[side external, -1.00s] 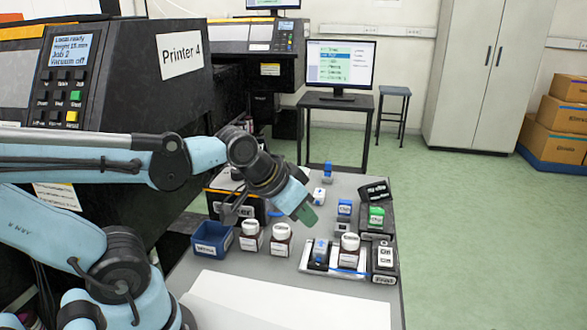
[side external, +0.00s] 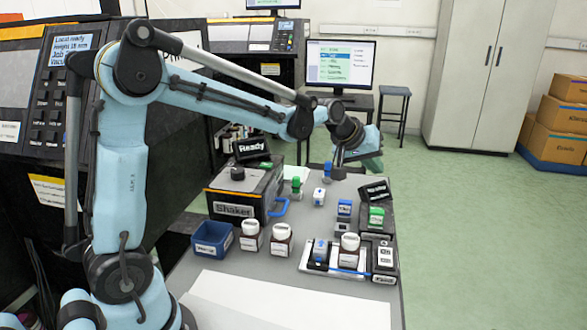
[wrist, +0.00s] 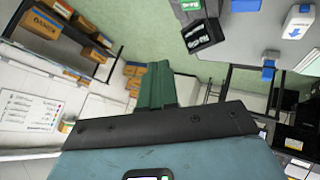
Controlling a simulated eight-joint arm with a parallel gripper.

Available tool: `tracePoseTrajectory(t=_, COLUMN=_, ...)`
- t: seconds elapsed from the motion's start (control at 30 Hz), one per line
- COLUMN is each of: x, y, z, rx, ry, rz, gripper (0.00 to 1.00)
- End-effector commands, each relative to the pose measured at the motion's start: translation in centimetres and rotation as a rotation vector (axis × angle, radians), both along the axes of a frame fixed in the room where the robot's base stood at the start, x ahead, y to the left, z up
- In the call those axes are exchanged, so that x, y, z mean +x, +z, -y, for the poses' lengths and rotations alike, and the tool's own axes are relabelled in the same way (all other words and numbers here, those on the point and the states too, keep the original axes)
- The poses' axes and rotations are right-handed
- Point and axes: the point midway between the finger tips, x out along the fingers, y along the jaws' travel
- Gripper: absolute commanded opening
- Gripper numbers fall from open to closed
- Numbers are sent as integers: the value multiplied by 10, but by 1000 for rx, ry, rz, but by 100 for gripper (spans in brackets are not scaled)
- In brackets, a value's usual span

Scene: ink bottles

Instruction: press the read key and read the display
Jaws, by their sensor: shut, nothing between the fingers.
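My gripper (side external: 371,165) is at the back right of the bench, raised above it, with its green fingers shut and empty. The closed fingers also show in the wrist view (wrist: 156,85). A small black display (side external: 375,190) with faint white text, too small to read, stands tilted at the bench's right side, below my gripper. It also shows in the wrist view (wrist: 203,33). A black unit with white keys (side external: 385,257) sits at the front right; its labels are too small to read, so I cannot tell which is the read key.
A shaker (side external: 236,208) with a "Ready" screen (side external: 252,148) stands at the left. A green-topped block (side external: 377,217) stands near the display.

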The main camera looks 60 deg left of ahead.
Motion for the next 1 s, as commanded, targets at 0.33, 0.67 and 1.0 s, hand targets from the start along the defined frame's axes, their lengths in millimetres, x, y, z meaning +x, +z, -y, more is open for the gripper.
tracePoseTrajectory(t=0.33, x=39, y=-20, z=-17, rx=-78, ry=79, rz=24, gripper=0)
tracePoseTrajectory(t=0.67, x=41, y=-21, z=-18, rx=-82, ry=82, rz=26, gripper=0)
tracePoseTrajectory(t=1.0, x=41, y=-39, z=-18, rx=-81, ry=82, rz=26, gripper=0)
